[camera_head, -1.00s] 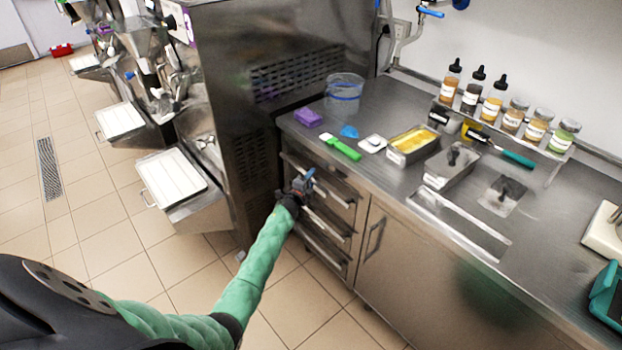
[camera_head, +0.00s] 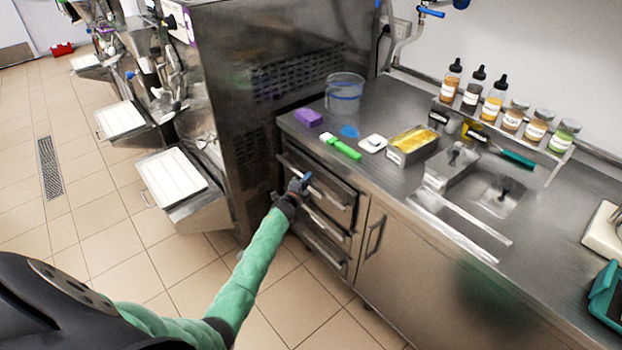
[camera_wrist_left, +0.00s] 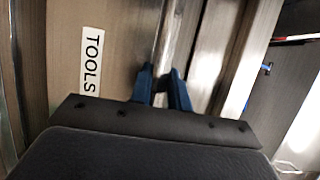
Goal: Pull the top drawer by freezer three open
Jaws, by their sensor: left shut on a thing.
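The top drawer (camera_head: 335,187) is the uppermost of a stack of drawers under the steel counter, beside the freezer. My left gripper (camera_head: 304,184) is at the bar handle (camera_head: 324,196) on its front. In the left wrist view my gripper's blue fingers (camera_wrist_left: 162,88) are shut on the handle bar (camera_wrist_left: 168,45), one on each side. A white TOOLS label (camera_wrist_left: 91,60) is on the drawer front. The drawer looks shut or nearly so; I cannot tell whether there is a small gap. My right gripper is not in view.
The freezer (camera_head: 250,100) stands left of the drawers, with white trays on the machines in front. The counter (camera_head: 400,190) holds a clear bucket (camera_head: 344,92), a purple block (camera_head: 308,117), a green-handled tool (camera_head: 342,148) and steel pans. The tiled floor (camera_head: 270,300) before the drawers is clear.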

